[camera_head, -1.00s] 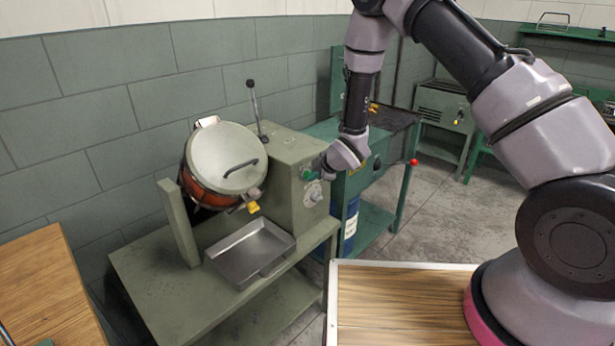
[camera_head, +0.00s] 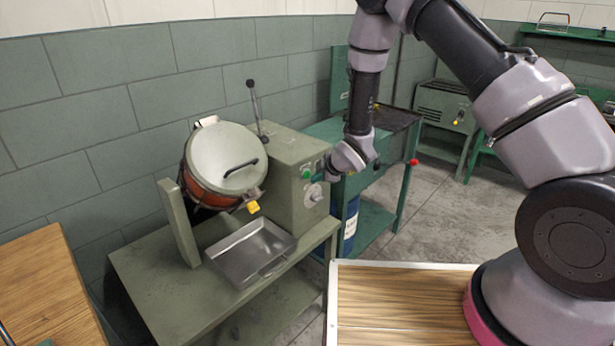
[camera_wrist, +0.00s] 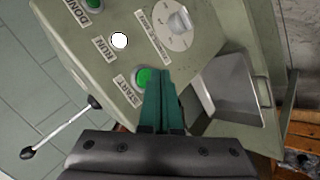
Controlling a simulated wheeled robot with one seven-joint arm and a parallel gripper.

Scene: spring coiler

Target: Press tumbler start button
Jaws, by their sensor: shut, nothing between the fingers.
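The tumbler machine has a grey-green control box (camera_head: 290,160) with a green START button (camera_wrist: 143,77), which also shows in the head view (camera_head: 307,173). My gripper (camera_wrist: 164,74) is shut and empty. Its green fingertips are beside the START button in the wrist view, overlapping its right edge. In the head view my gripper (camera_head: 327,174) is just to the right of the panel, with a small gap to the button. Whether the tips touch the panel cannot be told. The RUN lamp (camera_wrist: 119,40) looks bright white. The drum (camera_head: 222,160) is tilted, with its lid on.
A dial (camera_wrist: 179,22) and a green DONE lamp (camera_wrist: 93,4) are on the same panel. A metal tray (camera_head: 250,250) lies below the drum. A lever (camera_head: 255,105) rises behind the box. A green bench (camera_head: 375,170) stands close behind my gripper.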

